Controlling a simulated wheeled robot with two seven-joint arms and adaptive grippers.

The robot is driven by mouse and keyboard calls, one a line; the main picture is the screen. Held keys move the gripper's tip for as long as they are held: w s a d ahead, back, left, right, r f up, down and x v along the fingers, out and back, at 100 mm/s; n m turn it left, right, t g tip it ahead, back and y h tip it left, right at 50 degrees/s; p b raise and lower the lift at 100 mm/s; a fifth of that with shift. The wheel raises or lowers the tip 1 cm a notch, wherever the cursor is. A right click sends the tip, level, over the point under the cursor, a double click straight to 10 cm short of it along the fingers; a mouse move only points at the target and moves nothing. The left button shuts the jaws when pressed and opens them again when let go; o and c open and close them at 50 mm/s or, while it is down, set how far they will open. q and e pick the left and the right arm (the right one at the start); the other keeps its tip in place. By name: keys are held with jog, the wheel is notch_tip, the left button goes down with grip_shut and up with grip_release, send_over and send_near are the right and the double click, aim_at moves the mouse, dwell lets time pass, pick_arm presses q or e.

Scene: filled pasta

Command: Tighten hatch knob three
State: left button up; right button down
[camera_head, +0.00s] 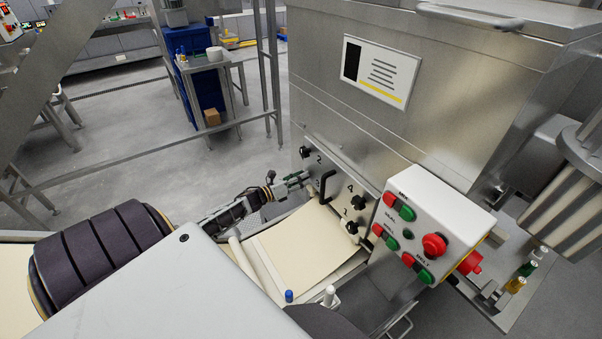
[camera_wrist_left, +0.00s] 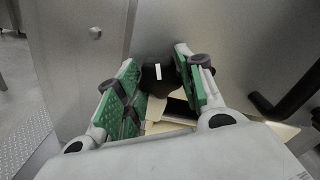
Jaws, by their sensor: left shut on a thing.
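The steel hatch plate (camera_head: 317,176) on the machine's side carries black knobs and a black bar handle (camera_head: 328,184). My left gripper (camera_head: 298,181) is at the plate's lower left, its green-padded fingers shut on a black knob (camera_wrist_left: 157,75) with a white mark, seen in the left wrist view. That knob's number cannot be read. Knob two (camera_head: 305,152) is above the gripper. Knob four (camera_head: 358,202) is to the right. Another knob (camera_head: 351,227) is below it; its label looks like three but is too small to be sure. My right gripper is not in view.
A pale dough sheet (camera_head: 305,250) lies on the belt just below the hatch. A white control box (camera_head: 432,222) with red and green buttons juts out to the right. The black handle (camera_wrist_left: 290,97) is close to the right finger in the wrist view.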

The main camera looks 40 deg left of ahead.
pick_arm(q)
jog(key=m+b, duration=0.2)
jog(key=m, duration=0.1)
jog(key=shift+s+d+f, duration=0.1)
jog(key=shift+d+f, duration=0.05)
jog(key=shift+f, duration=0.15)
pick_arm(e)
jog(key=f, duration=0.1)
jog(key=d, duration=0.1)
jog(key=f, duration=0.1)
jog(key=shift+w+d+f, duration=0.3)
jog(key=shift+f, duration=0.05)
pick_arm(q)
jog(key=o, duration=0.9)
jog(key=shift+o, duration=0.6)
jog(key=shift+r, duration=0.1)
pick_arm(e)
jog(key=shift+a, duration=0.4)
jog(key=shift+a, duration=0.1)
